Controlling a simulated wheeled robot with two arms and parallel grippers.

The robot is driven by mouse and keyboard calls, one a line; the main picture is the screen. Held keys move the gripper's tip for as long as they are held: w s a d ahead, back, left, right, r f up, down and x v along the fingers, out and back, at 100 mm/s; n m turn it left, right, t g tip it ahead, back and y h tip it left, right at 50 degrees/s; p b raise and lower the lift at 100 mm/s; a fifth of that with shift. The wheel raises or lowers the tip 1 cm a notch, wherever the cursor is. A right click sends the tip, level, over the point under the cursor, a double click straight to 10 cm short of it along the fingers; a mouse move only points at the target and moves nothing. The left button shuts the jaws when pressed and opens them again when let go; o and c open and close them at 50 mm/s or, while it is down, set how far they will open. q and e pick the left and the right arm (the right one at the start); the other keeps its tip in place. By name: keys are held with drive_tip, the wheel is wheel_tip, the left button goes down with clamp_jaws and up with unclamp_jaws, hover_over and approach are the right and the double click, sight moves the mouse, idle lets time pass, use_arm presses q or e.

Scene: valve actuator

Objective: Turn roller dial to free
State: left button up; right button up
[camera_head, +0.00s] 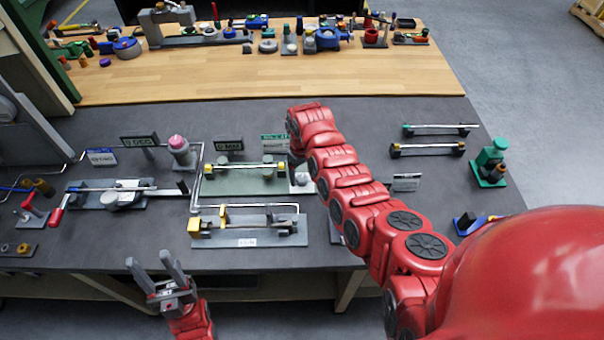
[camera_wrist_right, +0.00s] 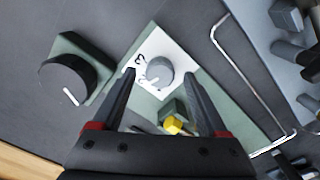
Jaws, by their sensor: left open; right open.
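A light grey round dial (camera_wrist_right: 158,72) sits on a white plate with dark markings (camera_wrist_right: 178,52) in the right wrist view. My right gripper (camera_wrist_right: 160,78) is open, with its fingers on either side of the dial in the picture; I cannot tell whether they touch it. In the head view my right arm hides that gripper, and the white plate (camera_head: 303,184) shows partly beside the arm. A black knob with a white line (camera_wrist_right: 66,78) sits on a green base to the left. I cannot tell for certain which is the roller dial. My left gripper (camera_head: 156,270) is open and empty before the table's front edge.
A green plate with a yellow-ended rod (camera_head: 245,168) lies left of my right arm. A grey fixture (camera_head: 283,232) stands in front of it. A red-handled valve (camera_head: 110,196) is further left. A green block (camera_head: 490,160) stands at right. Bare table (camera_head: 440,190) shows right of the arm.

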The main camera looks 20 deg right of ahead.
drive_tip(key=shift+f, duration=0.55)
clamp_jaws()
